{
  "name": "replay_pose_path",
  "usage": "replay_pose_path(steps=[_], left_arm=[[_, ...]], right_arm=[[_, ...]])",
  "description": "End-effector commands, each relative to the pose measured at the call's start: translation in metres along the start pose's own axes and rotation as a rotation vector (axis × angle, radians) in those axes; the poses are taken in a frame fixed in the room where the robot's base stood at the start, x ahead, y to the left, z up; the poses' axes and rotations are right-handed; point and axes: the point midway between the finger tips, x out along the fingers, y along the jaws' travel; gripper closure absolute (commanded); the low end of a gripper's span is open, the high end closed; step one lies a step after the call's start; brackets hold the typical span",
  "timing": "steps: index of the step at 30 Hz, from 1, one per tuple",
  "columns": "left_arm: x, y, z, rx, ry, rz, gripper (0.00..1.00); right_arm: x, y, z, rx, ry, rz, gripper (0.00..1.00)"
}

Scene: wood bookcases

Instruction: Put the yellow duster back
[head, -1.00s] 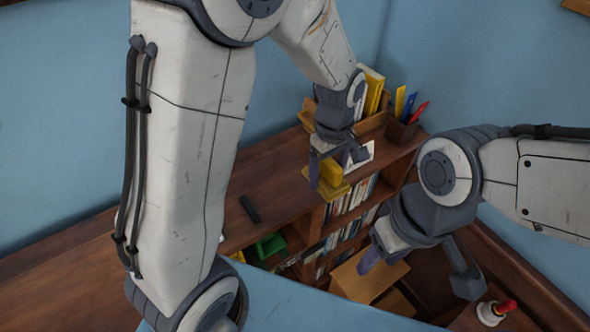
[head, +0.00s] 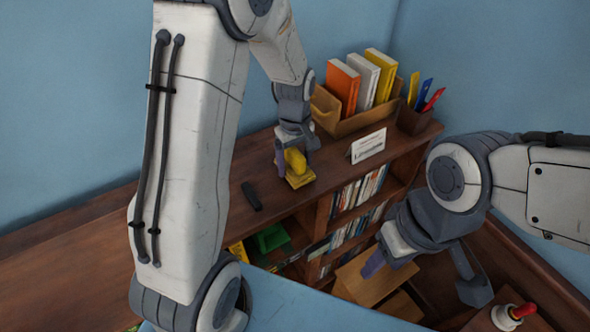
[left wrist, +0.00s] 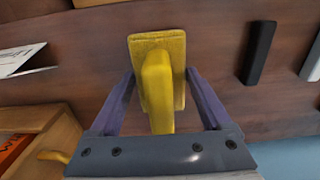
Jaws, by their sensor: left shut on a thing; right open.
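The yellow duster (head: 298,170) has a flat block and a raised handle. My left gripper (head: 296,150) is shut on it, at the top of the wood bookcase (head: 232,228). In the left wrist view the duster (left wrist: 158,75) is between the two purple fingers (left wrist: 160,85), its block lined up over the wood top. Whether the block touches the wood I cannot tell. My right gripper (head: 425,275) is open and empty, in front of the bookcase at the lower right.
A white sign (head: 368,147) stands right of the duster, before a wooden holder (head: 350,123) of books. A pen box (head: 414,119) is at the right corner. A black bar (head: 251,196) lies left of the duster. A hand bell (head: 510,316) stands lower right.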

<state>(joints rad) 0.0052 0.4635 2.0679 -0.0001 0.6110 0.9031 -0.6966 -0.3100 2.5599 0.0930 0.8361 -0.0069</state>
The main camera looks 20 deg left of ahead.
Motion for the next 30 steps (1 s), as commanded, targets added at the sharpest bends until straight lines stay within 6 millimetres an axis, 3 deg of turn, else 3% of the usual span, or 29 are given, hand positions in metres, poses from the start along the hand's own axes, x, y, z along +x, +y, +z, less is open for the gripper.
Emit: replay_pose_path(steps=[1,13,14,15,25,30], left_arm=[[0.010,0.000,0.000,0.000,0.000,0.000,0.70],[0.012,0.000,0.000,0.000,0.000,0.001,0.70],[0.012,0.000,0.000,0.000,0.000,0.001,0.11],[0.011,0.000,0.000,0.000,0.001,0.001,0.00],[0.005,0.001,0.000,0.000,0.002,0.002,0.00],[-0.021,0.002,-0.001,0.000,0.006,0.008,0.00]], right_arm=[[0.009,0.001,0.001,-0.001,0.000,0.000,0.50],[0.010,0.001,0.001,-0.001,0.000,0.000,0.50],[0.009,0.001,0.001,-0.001,0.000,0.000,0.50],[0.009,0.001,0.001,-0.001,0.000,0.000,0.50],[0.007,0.001,0.000,-0.001,0.000,0.000,0.50],[0.017,0.001,0.001,-0.001,0.000,0.000,0.50]])
